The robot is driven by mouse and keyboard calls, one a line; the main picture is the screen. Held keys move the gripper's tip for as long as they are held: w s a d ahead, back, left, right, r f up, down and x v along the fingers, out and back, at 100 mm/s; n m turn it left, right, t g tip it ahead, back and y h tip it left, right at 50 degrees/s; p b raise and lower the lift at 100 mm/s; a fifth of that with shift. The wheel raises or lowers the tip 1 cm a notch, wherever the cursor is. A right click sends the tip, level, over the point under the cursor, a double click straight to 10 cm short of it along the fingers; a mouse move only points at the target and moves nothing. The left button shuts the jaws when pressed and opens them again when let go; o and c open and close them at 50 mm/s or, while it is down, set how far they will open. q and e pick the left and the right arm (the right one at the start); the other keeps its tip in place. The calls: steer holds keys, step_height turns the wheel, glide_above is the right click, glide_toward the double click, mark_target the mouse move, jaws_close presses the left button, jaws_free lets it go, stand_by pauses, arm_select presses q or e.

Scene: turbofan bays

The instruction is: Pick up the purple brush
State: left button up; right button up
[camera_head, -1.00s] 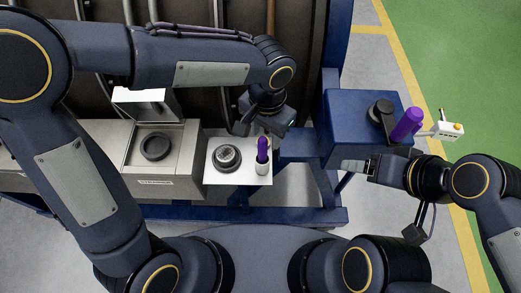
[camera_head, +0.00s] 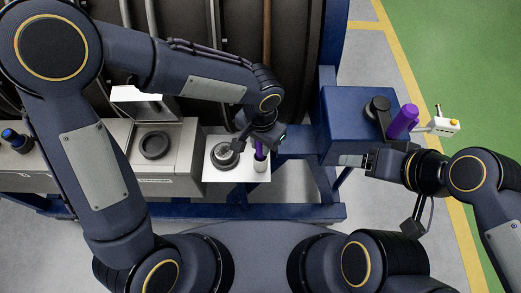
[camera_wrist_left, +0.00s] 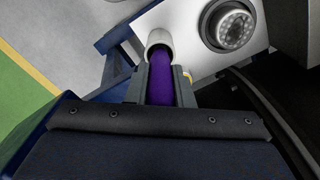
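The purple brush (camera_head: 260,153) stands upright in a white cup (camera_head: 261,165) on a white plate (camera_head: 218,173). My left gripper (camera_head: 262,143) is down over it from behind. In the left wrist view the purple handle (camera_wrist_left: 161,84) lies between my left gripper's two fingers (camera_wrist_left: 163,88) and fills the gap. Whether they press on it is not clear. The brush's lower end is hidden in the cup (camera_wrist_left: 159,40). My right gripper (camera_head: 364,161) is by the front of a blue box, away from the brush; its finger gap is unclear.
A dark round part (camera_head: 225,155) sits on the plate beside the cup. A grey block with a round recess (camera_head: 154,145) is to the left. The blue box (camera_head: 345,120) at right carries a purple cylinder (camera_head: 403,121) and a black round part (camera_head: 378,106).

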arm_select(q)
jaws_close()
